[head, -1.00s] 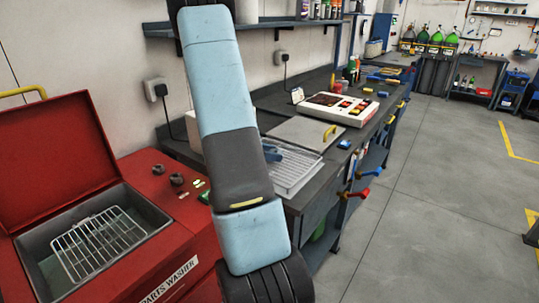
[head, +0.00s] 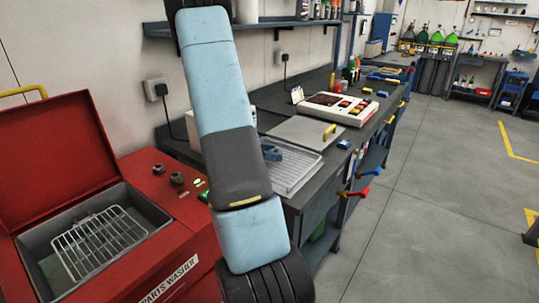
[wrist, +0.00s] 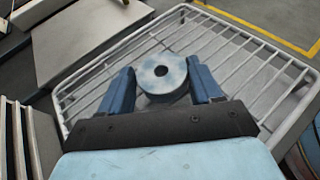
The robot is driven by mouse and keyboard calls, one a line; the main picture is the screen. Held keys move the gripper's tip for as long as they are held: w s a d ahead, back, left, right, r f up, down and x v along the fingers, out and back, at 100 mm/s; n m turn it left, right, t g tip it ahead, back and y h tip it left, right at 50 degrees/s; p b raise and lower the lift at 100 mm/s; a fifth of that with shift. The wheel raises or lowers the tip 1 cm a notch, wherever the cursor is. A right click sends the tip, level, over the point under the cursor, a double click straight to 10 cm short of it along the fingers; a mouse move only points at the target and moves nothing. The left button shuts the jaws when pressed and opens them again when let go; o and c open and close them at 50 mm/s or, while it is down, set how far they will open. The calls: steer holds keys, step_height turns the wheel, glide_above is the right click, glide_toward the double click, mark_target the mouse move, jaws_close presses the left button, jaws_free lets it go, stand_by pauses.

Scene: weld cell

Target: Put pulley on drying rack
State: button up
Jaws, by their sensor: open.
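The pulley (wrist: 161,73) is a pale blue-grey disc with a dark centre hole. In the wrist view it lies flat between the two blue fingers of my gripper (wrist: 161,80); the fingers are open, with a small gap on each side. The pulley is over the white wire drying rack (wrist: 276,43) and appears to rest on it. In the head view the rack (head: 300,172) stands on the bench, partly hidden by my arm. One blue finger of my gripper (head: 272,153) shows there over the rack; the pulley is hidden.
An open red parts washer (head: 165,215) with a wire basket (head: 98,242) stands at the left. Behind the rack on the bench are a grey lid with a yellow handle (head: 305,132) and a white control box (head: 335,108).

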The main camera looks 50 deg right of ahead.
steer(key=shift+s+a+f, duration=0.25)
steer(key=shift+s+f, duration=0.1)
steer(key=shift+f, duration=0.2)
steer(key=shift+d+r, duration=0.1)
steer(key=shift+r, duration=0.15)
steer(key=shift+w+a+r, duration=0.2)
steer(key=shift+w+r, duration=0.05)
steer(key=v, duration=1.1)
steer(key=shift+w+d+r, duration=0.15)
steer(key=shift+r, duration=0.2)
steer(key=shift+a+r, duration=0.3)
steer(key=shift+a, duration=0.1)
steer(key=s+a+r+m+t+y, duration=0.4)
steer(key=s+a+r, duration=0.1)
steer(key=a, duration=0.5)
steer(key=s+a+r+m+t+y, duration=0.4)
steer(key=a+r, duration=0.3)
steer(key=a, duration=0.3)
steer(key=s+a+r+m+t+y, duration=0.4)
steer(key=s+a+r, duration=0.2)
steer(key=a, duration=0.5)
steer(key=shift+s, duration=0.25)
